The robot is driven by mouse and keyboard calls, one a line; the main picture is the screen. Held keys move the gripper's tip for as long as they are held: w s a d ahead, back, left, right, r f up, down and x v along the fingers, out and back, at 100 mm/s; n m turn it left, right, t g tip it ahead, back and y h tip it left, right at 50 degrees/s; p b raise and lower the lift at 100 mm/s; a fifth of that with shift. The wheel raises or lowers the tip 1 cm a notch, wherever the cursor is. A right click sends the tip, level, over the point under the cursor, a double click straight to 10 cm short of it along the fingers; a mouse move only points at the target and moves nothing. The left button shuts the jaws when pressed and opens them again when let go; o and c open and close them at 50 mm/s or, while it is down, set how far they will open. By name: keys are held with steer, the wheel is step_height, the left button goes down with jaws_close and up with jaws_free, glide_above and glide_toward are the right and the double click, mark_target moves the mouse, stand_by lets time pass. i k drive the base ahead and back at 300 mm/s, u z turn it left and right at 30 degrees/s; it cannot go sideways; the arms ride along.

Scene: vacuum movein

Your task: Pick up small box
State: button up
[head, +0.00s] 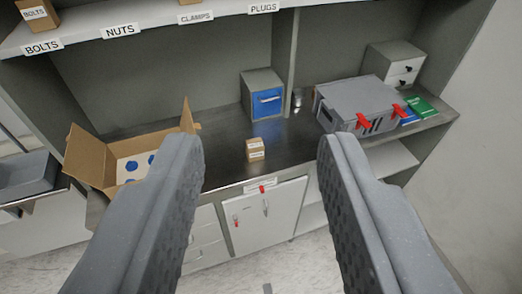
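A small cardboard box (255,149) with white labels stands on the dark worktop (215,158), near its front edge. My gripper (258,148) is open, with its two grey fingers wide apart in the foreground. The small box shows in the gap between the fingertips, closer to the left one. The fingers look nearer to the camera than the box and do not appear to touch it. Nothing is held. Another small box labelled BOLTS (37,14) sits on the upper shelf at the top left.
An open cardboard carton (92,160) stands left of the small box. A blue-fronted drawer unit (263,95) is behind it. A grey case with red latches (357,100) is at right. A labelled shelf (80,28) overhangs the back. Cabinet doors (268,215) are below.

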mark_target(256, 148)
steer(key=z, duration=0.05)
steer(key=i, duration=1)
steer(key=u, duration=0.1)
